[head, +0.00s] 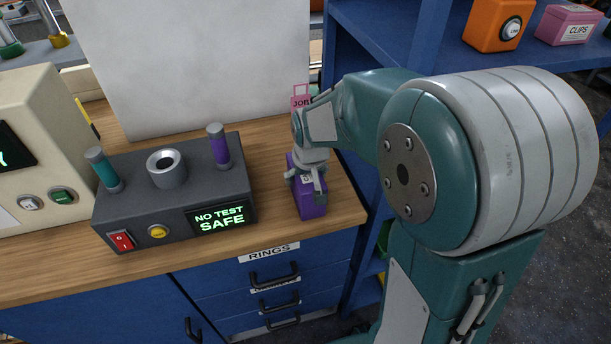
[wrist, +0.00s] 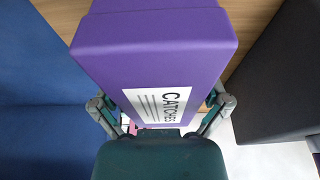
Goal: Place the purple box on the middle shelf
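The purple box (head: 309,206) stands upright on the wooden counter (head: 275,235), close to its front right corner. My gripper (head: 308,183) is over it from above, with one finger on either side of its upper part. In the wrist view the purple box (wrist: 155,60) fills the middle, with a white "CATCHES" label. The gripper's fingers (wrist: 160,110) lie along the box's two sides, and their tips are partly hidden. I cannot tell whether they press on it. The blue shelf unit (head: 375,30) is at the right; its middle shelf is mostly hidden behind my arm.
A dark test unit (head: 175,190) reading "NO TEST SAFE" stands left of the box. A pink "JOB" item (head: 301,97) stands behind my gripper. An orange box (head: 497,24) and a pink "CLIPS" box (head: 569,25) sit on a visible shelf. Blue drawers (head: 265,290) are below the counter.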

